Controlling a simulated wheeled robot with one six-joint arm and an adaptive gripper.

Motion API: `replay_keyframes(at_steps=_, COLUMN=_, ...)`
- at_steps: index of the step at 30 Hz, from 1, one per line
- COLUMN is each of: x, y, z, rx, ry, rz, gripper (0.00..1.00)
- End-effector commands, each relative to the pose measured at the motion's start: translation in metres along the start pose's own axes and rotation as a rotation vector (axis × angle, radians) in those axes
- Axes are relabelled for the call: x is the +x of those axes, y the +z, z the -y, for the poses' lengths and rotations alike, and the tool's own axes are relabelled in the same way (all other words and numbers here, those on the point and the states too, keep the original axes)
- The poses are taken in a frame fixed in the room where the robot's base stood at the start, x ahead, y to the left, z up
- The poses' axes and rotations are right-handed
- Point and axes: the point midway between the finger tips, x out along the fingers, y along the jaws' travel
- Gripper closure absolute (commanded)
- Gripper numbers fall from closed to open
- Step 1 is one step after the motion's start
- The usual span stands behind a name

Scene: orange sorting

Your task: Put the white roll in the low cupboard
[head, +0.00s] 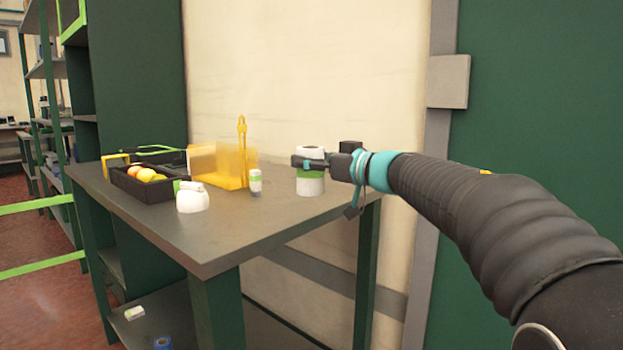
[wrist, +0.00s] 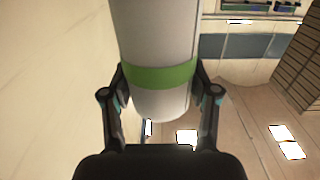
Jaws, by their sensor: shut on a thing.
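The white roll (head: 311,186) has a green band and stands upright at the right end of the grey-green table (head: 240,222) in the head view. My gripper (head: 308,163) reaches in from the right and is shut on it. In the wrist view the roll (wrist: 158,38) fills the space between the two fingers of my gripper (wrist: 160,92), which press on its sides near the green band. I cannot tell whether the roll touches the tabletop. No low cupboard can be clearly made out.
A black crate of oranges and lemons (head: 165,190), a white rounded container (head: 192,200), a small white-green bottle (head: 255,182) and a yellow translucent holder (head: 215,165) stand on the table. A lower shelf (head: 180,312) holds a small white box (head: 134,313) and a blue roll (head: 163,343).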

Motion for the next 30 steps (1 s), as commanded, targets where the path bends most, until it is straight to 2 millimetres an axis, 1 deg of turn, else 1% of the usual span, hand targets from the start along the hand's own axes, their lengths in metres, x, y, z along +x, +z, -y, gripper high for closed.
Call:
replay_keyframes(at_steps=1, x=0.0, y=0.009, z=0.0, rx=0.003, ry=0.0, rz=0.001, gripper=0.78)
replay_keyframes(at_steps=6, x=0.0, y=0.032, z=0.001, rx=0.002, ry=0.0, rz=0.0, gripper=0.78)
replay_keyframes(at_steps=18, x=0.0, y=0.036, z=0.001, rx=0.002, ry=0.0, rz=0.0, gripper=0.78)
replay_keyframes(at_steps=19, x=0.0, y=0.036, z=0.001, rx=0.002, ry=0.0, rz=0.001, gripper=0.38)
replay_keyframes(at_steps=20, x=0.0, y=0.036, z=0.001, rx=0.002, ry=0.0, rz=0.0, gripper=0.3)
replay_keyframes(at_steps=21, x=0.0, y=0.036, z=0.001, rx=0.001, ry=0.0, rz=0.0, gripper=0.2)
replay_keyframes(at_steps=22, x=0.0, y=0.036, z=0.001, rx=0.001, ry=0.0, rz=0.0, gripper=0.15)
replay_keyframes(at_steps=30, x=0.0, y=0.036, z=0.001, rx=0.001, ry=0.0, rz=0.0, gripper=0.15)
